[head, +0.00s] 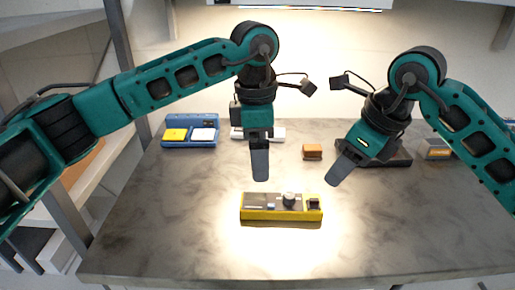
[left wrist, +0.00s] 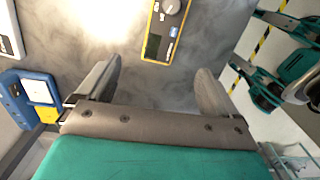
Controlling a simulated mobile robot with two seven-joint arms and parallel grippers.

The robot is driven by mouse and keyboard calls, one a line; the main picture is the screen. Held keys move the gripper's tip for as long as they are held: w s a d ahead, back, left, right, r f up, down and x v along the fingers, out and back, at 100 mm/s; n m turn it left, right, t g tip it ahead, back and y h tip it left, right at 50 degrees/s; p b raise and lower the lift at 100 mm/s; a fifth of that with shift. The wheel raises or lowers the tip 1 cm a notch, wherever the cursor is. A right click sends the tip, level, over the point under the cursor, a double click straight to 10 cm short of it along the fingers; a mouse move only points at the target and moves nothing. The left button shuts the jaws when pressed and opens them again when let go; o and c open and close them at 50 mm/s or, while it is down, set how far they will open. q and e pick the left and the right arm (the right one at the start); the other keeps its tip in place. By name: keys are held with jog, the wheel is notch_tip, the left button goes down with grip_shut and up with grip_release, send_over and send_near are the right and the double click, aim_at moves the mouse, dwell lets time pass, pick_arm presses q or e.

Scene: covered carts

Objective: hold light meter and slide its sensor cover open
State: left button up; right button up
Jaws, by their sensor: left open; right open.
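The light meter (head: 281,207) is a yellow-edged box with a grey top, a round knob and a dark block at its right end. It lies flat near the middle of the table, and its end also shows in the left wrist view (left wrist: 161,45). I cannot tell whether its sensor cover is open or shut. My left gripper (head: 260,178) hangs above and behind the meter's left part, apart from it. In the left wrist view its two fingers (left wrist: 155,85) are spread with nothing between them. My right gripper (head: 338,180) is open and empty, above and right of the meter.
A blue tray (head: 190,144) with yellow and white pieces lies at the back left. An orange-brown block (head: 312,152) sits at the back centre. A dark flat item (head: 390,156) and a small box (head: 436,149) lie at the back right. The table (head: 180,240) is clear around the meter.

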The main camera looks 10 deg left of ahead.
aim_at(258, 201)
pick_arm(q)
jog(key=shift+m+y, duration=0.3)
jog(key=f, duration=1.2)
jog(key=shift+s+a+f, duration=0.15)
jog(key=shift+s+f, duration=0.05)
jog(key=shift+f, duration=0.05)
